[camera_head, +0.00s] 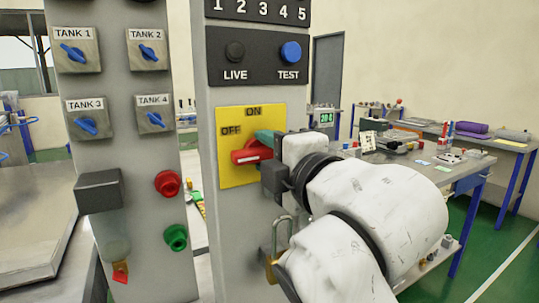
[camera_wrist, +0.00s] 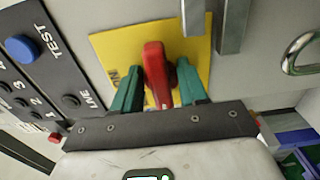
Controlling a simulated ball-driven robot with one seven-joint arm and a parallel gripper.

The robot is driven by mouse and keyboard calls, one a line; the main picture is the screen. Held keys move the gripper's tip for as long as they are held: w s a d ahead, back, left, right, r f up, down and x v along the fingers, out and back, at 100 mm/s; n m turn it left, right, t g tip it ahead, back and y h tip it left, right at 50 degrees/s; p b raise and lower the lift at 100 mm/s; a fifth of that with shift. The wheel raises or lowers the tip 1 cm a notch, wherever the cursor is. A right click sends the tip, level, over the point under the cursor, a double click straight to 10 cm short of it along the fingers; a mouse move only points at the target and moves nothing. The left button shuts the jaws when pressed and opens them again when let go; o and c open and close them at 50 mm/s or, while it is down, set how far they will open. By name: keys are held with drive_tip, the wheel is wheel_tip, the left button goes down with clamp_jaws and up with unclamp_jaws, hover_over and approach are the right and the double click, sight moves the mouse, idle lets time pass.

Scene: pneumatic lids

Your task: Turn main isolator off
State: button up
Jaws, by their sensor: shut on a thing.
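The main isolator is a red rotary handle (camera_head: 250,153) on a yellow plate (camera_head: 238,175) on the grey column. The plate reads ON at the top and OFF at the upper left. The handle lies roughly level, its left end just below the OFF label. My gripper (camera_head: 265,139) reaches in from the right and is shut on the handle. In the wrist view, the green fingers of my gripper (camera_wrist: 158,92) stand on both sides of the red handle (camera_wrist: 156,72). The handle's right part is hidden by my gripper in the head view.
A black panel (camera_head: 258,58) with LIVE and TEST buttons is above the plate. A brass padlock (camera_head: 272,268) hangs below, close to my arm. The left column carries blue tank knobs (camera_head: 73,53), a red button (camera_head: 167,183) and a green one (camera_head: 176,237). Cluttered benches (camera_head: 465,165) stand behind.

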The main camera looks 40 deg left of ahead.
drive_tip(key=shift+a+f, duration=0.1)
drive_tip(key=shift+f, duration=0.1)
drive_tip(key=o, duration=0.6)
drive_tip(key=shift+o, duration=0.3)
drive_tip(key=shift+r, duration=0.1)
drive_tip(key=v, duration=1.1)
drive_tip(key=shift+b, duration=0.45)
